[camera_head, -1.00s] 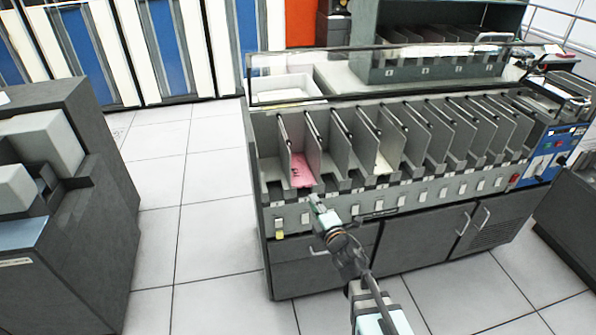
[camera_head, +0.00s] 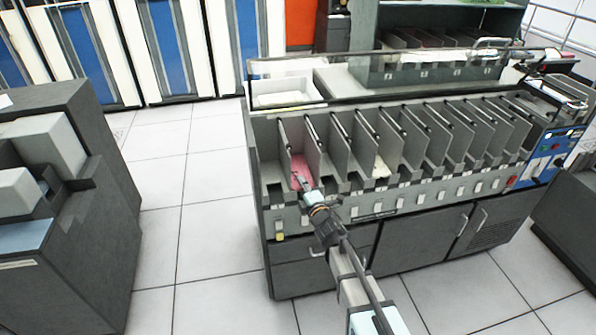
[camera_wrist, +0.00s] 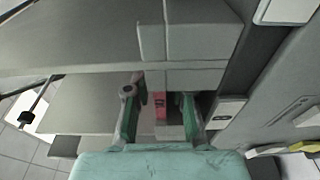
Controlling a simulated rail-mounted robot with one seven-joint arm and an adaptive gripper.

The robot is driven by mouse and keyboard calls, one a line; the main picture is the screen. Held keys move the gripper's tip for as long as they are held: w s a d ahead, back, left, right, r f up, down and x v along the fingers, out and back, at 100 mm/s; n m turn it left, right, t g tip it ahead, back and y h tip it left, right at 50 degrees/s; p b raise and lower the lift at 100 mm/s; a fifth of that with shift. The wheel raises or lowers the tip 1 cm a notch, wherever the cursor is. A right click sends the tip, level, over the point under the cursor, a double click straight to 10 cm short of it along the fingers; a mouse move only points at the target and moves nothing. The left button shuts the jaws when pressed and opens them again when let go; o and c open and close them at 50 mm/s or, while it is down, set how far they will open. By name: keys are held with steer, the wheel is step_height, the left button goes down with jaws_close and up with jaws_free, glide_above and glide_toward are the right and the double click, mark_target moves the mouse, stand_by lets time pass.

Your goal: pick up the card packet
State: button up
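The pink card packet (camera_head: 300,172) lies in the second pocket from the left of the card sorter. In the wrist view a pink strip of the packet (camera_wrist: 161,108) shows between the fingers, beyond their tips or level with them; I cannot tell which. My gripper (camera_head: 304,184) is at the front opening of that pocket, just in front of the packet and overlapping its lower part in the head view. In the wrist view my gripper (camera_wrist: 160,97) is open, its two green-sided fingers apart. Contact with the packet cannot be made out.
Thin grey divider plates (camera_head: 312,150) stand on both sides of the pocket, close to the fingers. A cream card stack (camera_head: 381,166) sits in a pocket further right. The sorter's front panel (camera_head: 400,205) with white switches runs below. Open floor (camera_head: 190,230) lies left.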

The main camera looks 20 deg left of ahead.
jaws_close()
steer(key=shift+r, duration=0.1)
step_height(320, 180, up, 18)
steer(key=p, duration=1.4)
steer(key=p+v, duration=0.2)
steer(key=v, duration=1.4)
steer(key=shift+r, duration=0.2)
